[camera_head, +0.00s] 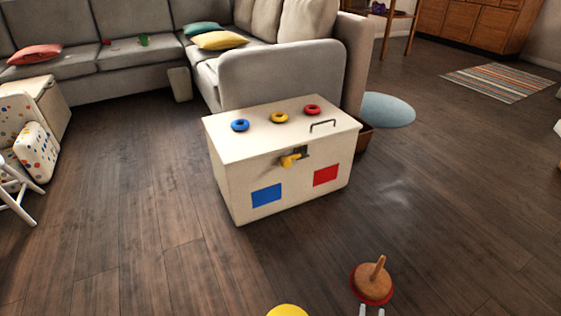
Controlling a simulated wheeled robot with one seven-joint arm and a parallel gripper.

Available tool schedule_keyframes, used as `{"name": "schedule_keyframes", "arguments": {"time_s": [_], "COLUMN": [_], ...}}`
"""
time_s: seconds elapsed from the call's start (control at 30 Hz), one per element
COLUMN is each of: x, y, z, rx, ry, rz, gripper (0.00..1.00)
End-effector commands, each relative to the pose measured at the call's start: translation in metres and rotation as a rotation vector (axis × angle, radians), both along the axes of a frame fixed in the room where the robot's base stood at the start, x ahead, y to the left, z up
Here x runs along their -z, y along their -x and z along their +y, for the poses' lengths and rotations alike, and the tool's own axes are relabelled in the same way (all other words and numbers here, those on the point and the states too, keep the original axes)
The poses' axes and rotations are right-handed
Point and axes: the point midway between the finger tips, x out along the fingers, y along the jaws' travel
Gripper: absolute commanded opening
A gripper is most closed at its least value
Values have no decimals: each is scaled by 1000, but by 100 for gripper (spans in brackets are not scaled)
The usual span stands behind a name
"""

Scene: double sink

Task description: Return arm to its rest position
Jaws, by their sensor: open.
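My gripper (371,311) shows only as two pale fingertips at the bottom edge, right of centre. The tips are apart, with no object visible between them. The rest of my arm is out of view, so its pose cannot be told. Just beyond the tips stands a wooden peg on a round base with a red rim (372,283). Whether the tips touch it cannot be told. No sink is in view.
A white chest (238,178) stands mid-floor, with blue (240,125), yellow (279,118) and red (312,110) rings on its lid. A yellow rounded thing (287,311) is cut off at the bottom. A grey sofa (130,65) stands behind.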

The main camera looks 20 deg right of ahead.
Motion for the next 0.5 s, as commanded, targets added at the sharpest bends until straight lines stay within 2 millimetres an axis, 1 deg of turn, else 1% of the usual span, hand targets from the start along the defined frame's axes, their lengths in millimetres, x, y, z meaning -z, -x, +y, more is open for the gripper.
{"name": "schedule_keyframes", "arguments": {"time_s": [0.1, 0.23, 0.33, 0.5], "x": [-12, -24, -34, -55], "y": [-17, -30, -36, -39], "z": [3, 9, 16, 34], "rx": [-32, -72, -108, -181], "ry": [-14, -27, -38, -54], "rz": [-26, -46, -59, -70], "gripper": [41, 41, 41, 41]}}
